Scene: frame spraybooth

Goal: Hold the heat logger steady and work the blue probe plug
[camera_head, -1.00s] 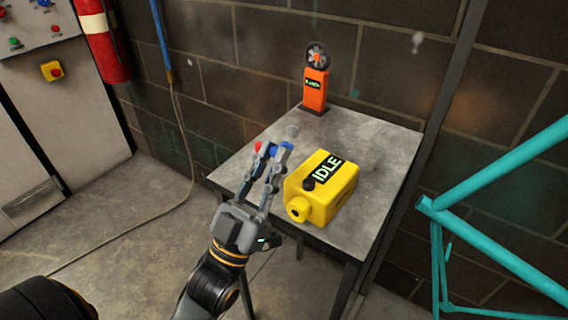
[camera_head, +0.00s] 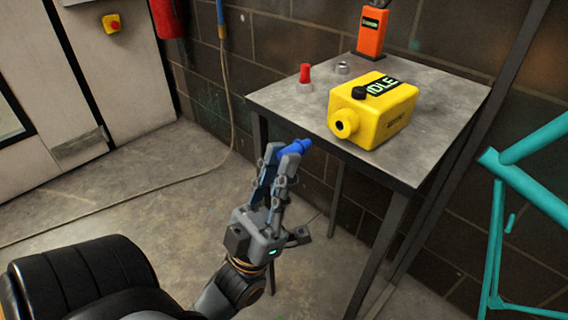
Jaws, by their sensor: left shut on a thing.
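The heat logger (camera_head: 372,110) is a yellow box on the grey table, with a black knob on top and a display reading IDLE. A round socket with a dark hole (camera_head: 342,125) sticks out of its near left face. My left gripper (camera_head: 281,155) is shut on the blue probe plug (camera_head: 297,147), which shows beyond the fingertips and points to the upper right. Plug and gripper are in front of the table's near left edge, apart from the logger. The plug's inner part is hidden by the fingers. My right gripper is out of view.
On the table (camera_head: 440,150), a red plug (camera_head: 305,75) and a small grey ring-like piece (camera_head: 343,68) stand left of the logger. An orange device (camera_head: 372,32) stands behind it. Teal tubing (camera_head: 530,185) is at the right. A hose (camera_head: 228,80) hangs along the wall.

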